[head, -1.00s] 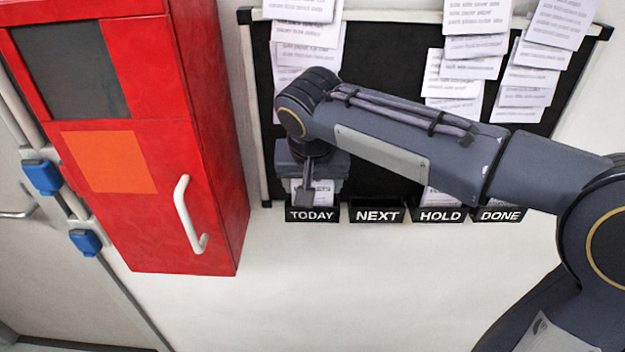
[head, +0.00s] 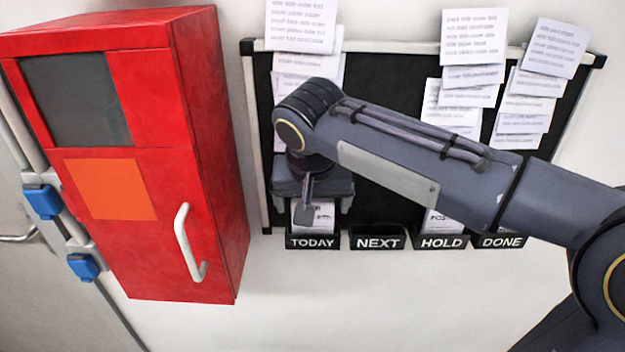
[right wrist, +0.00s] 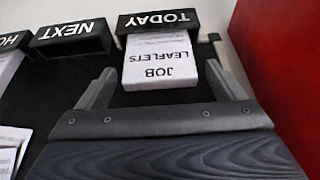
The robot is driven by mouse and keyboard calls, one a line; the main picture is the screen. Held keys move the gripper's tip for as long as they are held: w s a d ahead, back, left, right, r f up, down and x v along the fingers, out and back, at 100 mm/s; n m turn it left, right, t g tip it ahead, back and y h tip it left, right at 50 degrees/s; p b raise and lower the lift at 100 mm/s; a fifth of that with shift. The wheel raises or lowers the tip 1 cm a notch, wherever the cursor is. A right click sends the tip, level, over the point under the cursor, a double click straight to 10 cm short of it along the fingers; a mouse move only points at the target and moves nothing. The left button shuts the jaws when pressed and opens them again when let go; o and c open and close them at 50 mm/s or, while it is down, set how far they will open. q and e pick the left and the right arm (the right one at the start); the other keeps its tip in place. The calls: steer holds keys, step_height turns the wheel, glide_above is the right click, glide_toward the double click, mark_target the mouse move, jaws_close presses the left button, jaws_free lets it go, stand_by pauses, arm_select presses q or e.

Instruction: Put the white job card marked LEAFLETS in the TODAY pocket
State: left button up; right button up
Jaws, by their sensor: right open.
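The white job card marked LEAFLETS (right wrist: 162,62) stands with its lower end in the TODAY pocket (right wrist: 158,20), a black holder with white lettering. In the head view the TODAY pocket (head: 312,242) is leftmost in the row, with the card (head: 325,216) partly hidden behind my gripper. My right gripper (right wrist: 160,70) is open, with one finger on each side of the card and a visible gap to each. In the head view my right gripper (head: 324,208) is just above the pocket. My left gripper is not in view.
The NEXT (head: 377,243), HOLD (head: 442,242) and DONE (head: 502,241) pockets continue to the right. Printed sheets (head: 475,50) hang on the black board above. A red cabinet (head: 215,150) with a white handle juts out close on the left. The wall below is clear.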

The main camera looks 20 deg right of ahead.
steer(key=v, duration=0.9)
steer(key=s+d+f+n+y, duration=0.1)
steer(key=s+d+f+y, duration=0.2)
steer(key=s+d+f, duration=0.5)
steer(key=s+f+t+y, duration=0.1)
steer(key=s+f+y, duration=0.1)
steer(key=s+f, duration=0.8)
step_height(320, 180, down, 4)
steer(key=shift+d+r+p, duration=0.1)
steer(key=shift+d+p, duration=0.2)
steer(key=shift+d, duration=0.05)
